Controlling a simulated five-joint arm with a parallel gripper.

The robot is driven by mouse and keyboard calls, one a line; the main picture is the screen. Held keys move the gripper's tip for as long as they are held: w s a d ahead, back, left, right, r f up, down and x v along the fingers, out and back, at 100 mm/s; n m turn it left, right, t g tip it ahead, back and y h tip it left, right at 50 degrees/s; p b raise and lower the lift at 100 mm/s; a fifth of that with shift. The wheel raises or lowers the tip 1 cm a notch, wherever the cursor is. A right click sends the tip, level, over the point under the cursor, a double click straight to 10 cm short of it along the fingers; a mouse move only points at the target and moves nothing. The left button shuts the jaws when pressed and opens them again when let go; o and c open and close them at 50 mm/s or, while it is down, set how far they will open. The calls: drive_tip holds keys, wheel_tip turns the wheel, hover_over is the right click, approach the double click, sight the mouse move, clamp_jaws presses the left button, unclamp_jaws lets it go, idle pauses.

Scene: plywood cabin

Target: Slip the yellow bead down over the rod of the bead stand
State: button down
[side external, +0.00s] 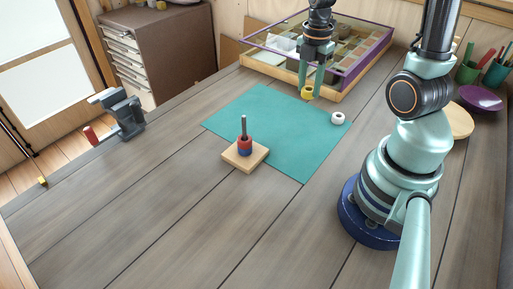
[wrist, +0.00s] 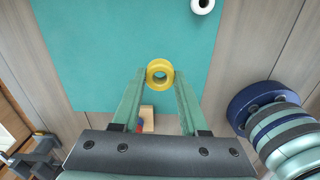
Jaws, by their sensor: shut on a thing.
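The yellow bead (side external: 307,93) is held between the fingertips of my gripper (side external: 306,88), over the far part of the teal mat. In the wrist view the yellow bead (wrist: 160,73) shows its hole, with a finger on each side of it. The bead stand (side external: 240,155) is a square wooden block with an upright rod (side external: 243,125). A red bead (side external: 245,142) sits on the rod above a blue bead (side external: 245,151). In the wrist view my gripper (wrist: 160,78) hides most of the stand; a piece of its block (wrist: 148,118) shows between the fingers.
A white bead (side external: 338,118) lies on the teal mat (side external: 265,110), right of my gripper. A purple-rimmed compartment case (side external: 345,70) stands behind. A vise (side external: 122,112) is at the left edge. The table between mat and vise is clear.

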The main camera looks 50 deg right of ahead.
wheel_tip(320, 180, up, 8)
drive_tip(key=w+a+n, duration=0.2)
drive_tip(key=a+n, duration=0.1)
drive_tip(key=a, duration=0.3)
drive_tip(key=w+a+n, duration=0.2)
drive_tip(key=a+n, duration=0.1)
drive_tip(key=a, duration=0.3)
drive_tip(key=w+a+n, duration=0.2)
drive_tip(key=a, duration=0.5)
drive_tip(key=shift+r+n, duration=0.1)
drive_tip(key=shift+n, duration=0.3)
drive_tip(key=shift+a, duration=0.3)
drive_tip(key=shift+f, duration=3.9)
drive_tip(key=shift+c, duration=1.8)
unclamp_jaws()
